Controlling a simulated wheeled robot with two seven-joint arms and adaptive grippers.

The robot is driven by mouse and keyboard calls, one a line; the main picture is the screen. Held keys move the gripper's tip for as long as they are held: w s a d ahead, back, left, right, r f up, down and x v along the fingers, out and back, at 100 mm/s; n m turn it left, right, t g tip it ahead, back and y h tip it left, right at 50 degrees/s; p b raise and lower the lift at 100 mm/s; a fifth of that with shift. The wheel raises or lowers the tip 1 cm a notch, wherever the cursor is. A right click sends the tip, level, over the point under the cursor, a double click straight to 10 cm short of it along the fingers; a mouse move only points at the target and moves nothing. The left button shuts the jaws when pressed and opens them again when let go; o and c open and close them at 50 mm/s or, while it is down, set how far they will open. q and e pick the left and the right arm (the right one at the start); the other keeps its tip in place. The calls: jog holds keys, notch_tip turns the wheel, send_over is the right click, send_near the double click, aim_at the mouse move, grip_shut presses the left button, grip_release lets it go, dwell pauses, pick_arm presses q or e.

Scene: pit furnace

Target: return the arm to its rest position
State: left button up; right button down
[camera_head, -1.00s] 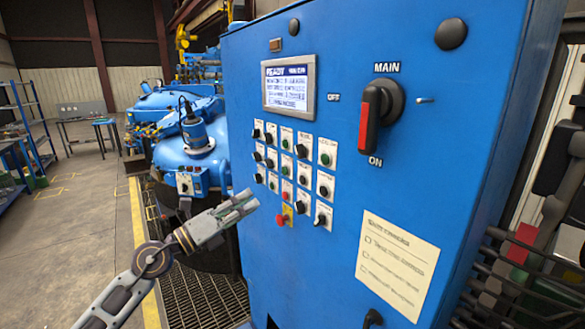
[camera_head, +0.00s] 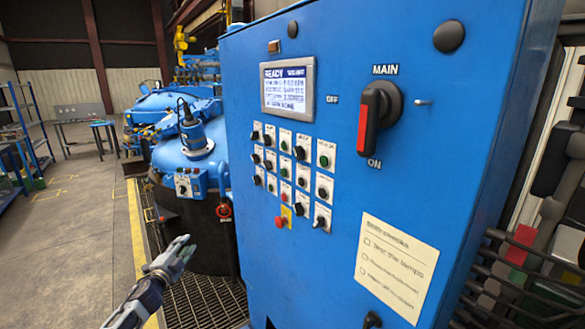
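My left gripper (camera_head: 181,249) is at the lower left of the head view, low beside the blue control cabinet (camera_head: 290,262) and apart from it. Its fingers look close together, but at this size and angle I cannot tell whether they are open or shut. My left arm comes in from the bottom edge. My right gripper is not in view.
The cabinet carries a display (camera_head: 288,88) reading READY, rows of knobs and buttons, a red stop button (camera_head: 280,222) and a main switch (camera_head: 378,117) pointing to ON. The blue furnace (camera_head: 185,150) stands behind. The floor (camera_head: 70,235) at left is clear.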

pick_arm(q)
jog(key=s+a+f+n+g+y, duration=0.1)
jog(key=s+a+f+n+g, duration=0.2)
jog(key=f, duration=0.8)
jog(key=s+a+f+n+g+y, duration=0.2)
jog(key=s+f, duration=0.3)
jog(key=f, duration=0.6)
jog(key=s+a+f+n+g+y, duration=0.1)
jog(key=s+a+f+n+g, duration=0.15)
jog(key=f, duration=0.75)
jog(key=s+d+f+n+g, duration=0.3)
jog(key=s+f+n+g, duration=0.1)
jog(key=s+f, duration=1.55)
jog(key=s+d+f+g, duration=0.1)
jog(key=s+d+f, duration=0.3)
jog(key=s, duration=0.9)
jog(key=s+d+f+g+h, duration=0.1)
jog(key=s+d+f, duration=0.4)
jog(key=s, duration=0.8)
jog(key=s+d+f+n+g+h, duration=0.1)
jog(key=s+d+f+g, duration=0.2)
jog(key=s, duration=1)
jog(key=d+f, duration=0.2)
jog(key=d, duration=0.3)
jog(key=shift+s, duration=0.25)
jog(key=shift+a+g, duration=0.15)
jog(key=shift+g, duration=0.1)
